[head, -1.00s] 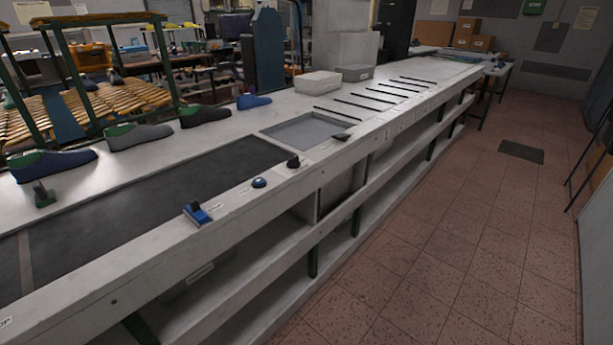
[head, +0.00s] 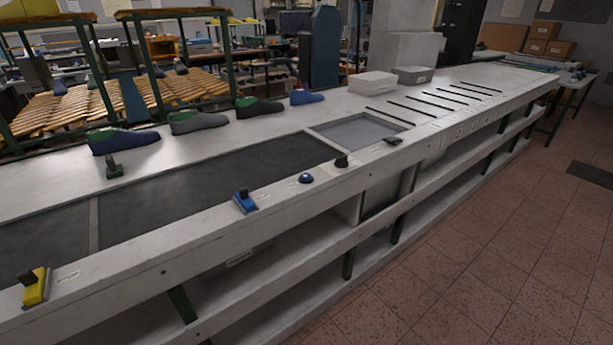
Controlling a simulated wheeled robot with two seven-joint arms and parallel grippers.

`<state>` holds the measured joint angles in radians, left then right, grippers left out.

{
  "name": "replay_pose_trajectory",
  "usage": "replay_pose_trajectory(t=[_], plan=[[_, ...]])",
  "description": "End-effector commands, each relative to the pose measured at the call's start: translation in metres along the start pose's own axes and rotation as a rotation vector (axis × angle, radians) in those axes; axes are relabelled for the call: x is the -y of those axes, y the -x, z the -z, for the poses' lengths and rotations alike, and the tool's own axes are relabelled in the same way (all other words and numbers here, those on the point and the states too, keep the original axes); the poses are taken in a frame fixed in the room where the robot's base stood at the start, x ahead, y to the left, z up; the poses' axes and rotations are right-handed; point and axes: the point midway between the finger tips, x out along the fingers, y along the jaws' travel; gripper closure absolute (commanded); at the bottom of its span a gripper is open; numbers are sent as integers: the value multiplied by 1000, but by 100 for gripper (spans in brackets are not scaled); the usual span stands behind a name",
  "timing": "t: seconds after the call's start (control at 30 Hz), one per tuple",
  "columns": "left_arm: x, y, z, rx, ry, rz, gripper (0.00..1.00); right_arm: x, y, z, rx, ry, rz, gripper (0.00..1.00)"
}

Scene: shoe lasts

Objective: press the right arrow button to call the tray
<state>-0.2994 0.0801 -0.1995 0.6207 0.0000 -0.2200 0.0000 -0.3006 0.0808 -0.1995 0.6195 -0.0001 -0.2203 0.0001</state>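Several controls sit along the front edge of the long white bench (head: 215,225). They are a yellow block with a black top (head: 35,287), a blue block with a black top (head: 245,202), a round blue button (head: 306,178) and a black knob (head: 341,161). I cannot make out an arrow on any of them, so I cannot tell which is the right arrow button. A grey shallow recess or tray (head: 359,131) lies in the bench top beyond the knob. Neither of my grippers is in view.
Several shoes on lasts, such as a grey one (head: 198,122), stand along the bench's far side. A dark belt (head: 200,185) runs in the bench top. Lidded boxes (head: 372,83) stand farther back.

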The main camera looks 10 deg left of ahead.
Motion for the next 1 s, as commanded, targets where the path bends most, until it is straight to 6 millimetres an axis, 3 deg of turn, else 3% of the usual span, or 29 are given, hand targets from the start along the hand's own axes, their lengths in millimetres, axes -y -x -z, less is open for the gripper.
replay_pose_trajectory(t=[0.07,0.13,0.2,0.23,1.0], plan=[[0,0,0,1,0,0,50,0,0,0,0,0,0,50],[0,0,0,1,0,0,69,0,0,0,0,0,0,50],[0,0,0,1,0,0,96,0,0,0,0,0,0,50],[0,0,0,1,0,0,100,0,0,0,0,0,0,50],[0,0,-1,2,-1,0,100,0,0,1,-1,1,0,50]])
